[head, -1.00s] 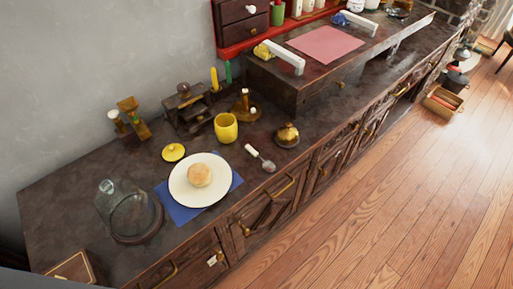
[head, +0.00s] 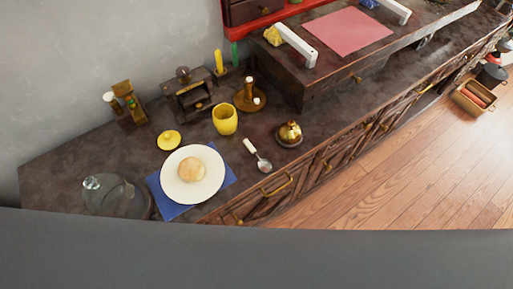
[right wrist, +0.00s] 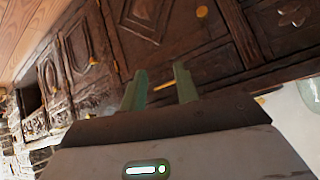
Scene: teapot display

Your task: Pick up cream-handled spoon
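The cream-handled spoon (head: 258,155) lies on the dark countertop (head: 75,165) in the head view, between the white plate and the brass bell. Its cream handle points up and left, and its metal bowl is toward the counter's front edge. My right gripper (right wrist: 160,86) shows in the right wrist view with its two greenish fingers apart and nothing between them. It faces the dark carved cabinet doors (right wrist: 150,30). The spoon is not seen in the right wrist view. My left gripper is not in view.
A white plate (head: 213,183) with a bun (head: 192,169) sits on a blue napkin (head: 168,205) left of the spoon. A yellow cup (head: 225,119) stands behind it, and a brass bell (head: 290,132) at right. A glass dome (head: 105,190) is at far left.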

